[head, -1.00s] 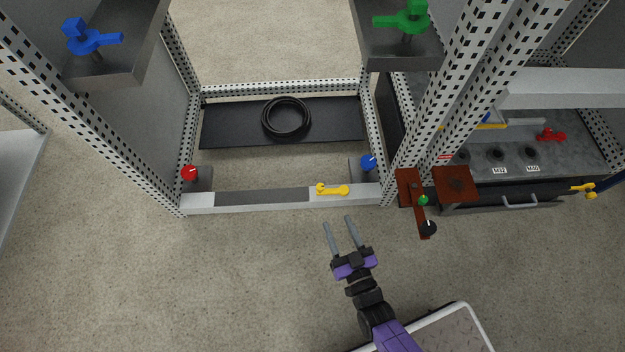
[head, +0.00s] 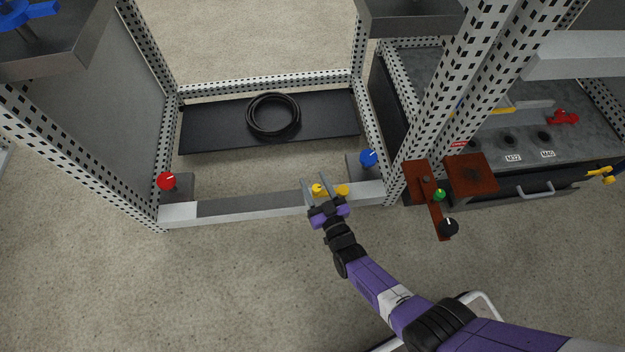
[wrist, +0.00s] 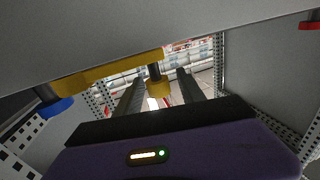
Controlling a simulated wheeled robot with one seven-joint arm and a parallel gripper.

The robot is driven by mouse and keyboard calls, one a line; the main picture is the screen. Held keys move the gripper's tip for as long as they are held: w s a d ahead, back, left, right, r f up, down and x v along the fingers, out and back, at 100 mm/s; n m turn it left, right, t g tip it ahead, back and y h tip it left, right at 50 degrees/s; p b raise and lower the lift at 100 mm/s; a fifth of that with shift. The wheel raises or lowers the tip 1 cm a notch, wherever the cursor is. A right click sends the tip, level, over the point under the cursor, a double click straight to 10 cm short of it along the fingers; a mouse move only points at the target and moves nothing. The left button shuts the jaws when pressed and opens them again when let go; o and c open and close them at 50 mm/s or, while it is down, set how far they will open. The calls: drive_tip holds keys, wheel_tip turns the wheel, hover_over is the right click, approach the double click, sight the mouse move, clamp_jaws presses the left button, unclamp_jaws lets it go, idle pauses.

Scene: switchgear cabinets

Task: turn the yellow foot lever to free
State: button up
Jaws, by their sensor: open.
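The yellow foot lever (head: 343,191) sits on the low front rail of the open cabinet frame, near its right end. My gripper (head: 320,182) is open at the lever, its two fingers on either side of the lever's round left end. In the wrist view, the lever's yellow bar (wrist: 100,72) runs across the upper left. Its yellow hub (wrist: 158,88) on a dark stem shows between my fingers (wrist: 160,92). I cannot tell whether either finger touches it. My gripper hides part of the lever in the head view.
A red knob (head: 166,181) stands at the rail's left end, a blue knob (head: 368,158) just right of the lever. A black cable coil (head: 273,116) lies on the dark plate behind. Brown blocks (head: 470,173) with green and black knobs are at right.

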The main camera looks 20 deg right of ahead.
drive_tip(key=shift+w, duration=0.75)
clamp_jaws()
idle(0.9)
